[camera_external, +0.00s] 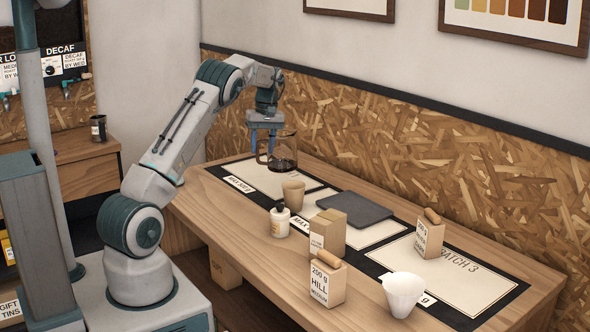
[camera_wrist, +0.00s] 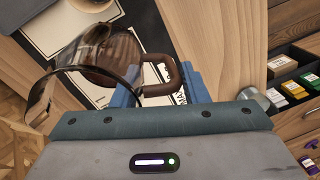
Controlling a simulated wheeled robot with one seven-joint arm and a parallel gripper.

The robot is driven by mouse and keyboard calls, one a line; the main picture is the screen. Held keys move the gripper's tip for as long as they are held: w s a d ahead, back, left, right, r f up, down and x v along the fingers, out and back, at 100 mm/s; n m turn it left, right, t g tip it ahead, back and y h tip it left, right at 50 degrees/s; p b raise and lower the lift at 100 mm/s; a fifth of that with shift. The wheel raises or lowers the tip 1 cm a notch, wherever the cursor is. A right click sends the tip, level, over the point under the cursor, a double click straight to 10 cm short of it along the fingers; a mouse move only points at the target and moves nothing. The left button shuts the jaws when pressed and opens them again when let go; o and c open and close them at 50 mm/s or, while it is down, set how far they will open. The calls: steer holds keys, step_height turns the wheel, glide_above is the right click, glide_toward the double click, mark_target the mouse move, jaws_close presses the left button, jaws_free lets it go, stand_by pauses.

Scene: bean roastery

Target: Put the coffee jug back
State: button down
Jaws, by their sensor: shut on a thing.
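The coffee jug (camera_external: 283,157) is clear glass with dark coffee in its lower part and a brown handle. It hangs in the air above the far left end of the wooden table. My gripper (camera_external: 262,140) is shut on the jug's handle. In the wrist view the jug (camera_wrist: 82,65) fills the upper left, and its brown handle (camera_wrist: 172,72) sits between the blue fingers of my gripper (camera_wrist: 165,90). A marked dark mat (camera_external: 465,311) with pale labelled panels lies on the table under the jug.
A tan cup (camera_external: 293,194) and a small white bottle (camera_external: 280,222) stand near, below the jug. Farther right are a grey slab (camera_external: 355,209), a brown box (camera_external: 327,233), two labelled bags (camera_external: 327,281) (camera_external: 429,237) and a white dripper (camera_external: 403,292). The back wall borders the table.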

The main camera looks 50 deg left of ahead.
steer(key=s+d+r+n+b, duration=0.1)
steer(key=s+d+n+b, duration=0.3)
steer(key=s, duration=0.8)
steer(key=shift+g+h, duration=0.3)
steer(key=shift+s+a+f+p, duration=0.4)
steer(key=shift+a+f+p, duration=0.1)
steer(key=shift+a+f, duration=1.35)
steer(key=shift+s+a+f+p, duration=0.45)
steer(key=shift+a+f+p, duration=0.1)
steer(key=shift+a+f, duration=1.25)
steer(key=shift+s+a+f+p, duration=0.4)
steer(key=shift+a+f+p, duration=0.1)
steer(key=shift+a+f, duration=1.35)
steer(key=shift+f, duration=0.2)
steer(key=c, duration=0.8)
jaws_free()
steer(key=shift+c, duration=0.2)
steer(key=shift+r, duration=0.15)
